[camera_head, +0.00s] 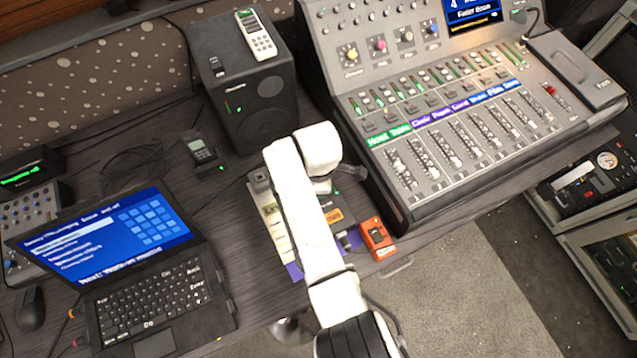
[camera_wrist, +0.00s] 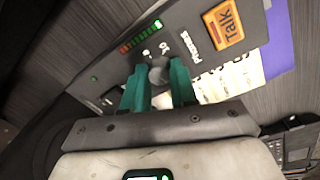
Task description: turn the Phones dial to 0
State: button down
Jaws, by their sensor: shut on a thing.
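The Phones dial (camera_wrist: 158,71) is a small dark grey knob on a grey panel, beside the printed word Phones. My gripper (camera_wrist: 159,84) has its two green fingers on either side of the dial, shut on it. In the wrist view the dial's pointer cannot be made out, and the small marks around it are too blurred to read surely. An orange Talk button (camera_wrist: 227,24) sits on the same panel, and also shows in the head view (camera_head: 333,215). In the head view my white arm hides the dial.
A lit level bar (camera_wrist: 141,37) is near the dial. A paper sheet (camera_wrist: 230,80) lies beside the panel. In the head view, an orange box (camera_head: 377,239) is close right of my arm, the fader console (camera_head: 395,205) beyond, and a laptop (camera_head: 150,270) at left.

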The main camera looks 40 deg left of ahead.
jog(key=n, duration=0.4)
jog(key=shift+w+n, duration=0.1)
jog(key=shift+n, duration=0.3)
jog(key=shift+r, duration=0.1)
jog(key=c, duration=0.9)
grip_release()
jog(key=r, duration=1)
jog(key=shift+d+r+b, duration=0.3)
jog(key=shift+r+b, duration=0.05)
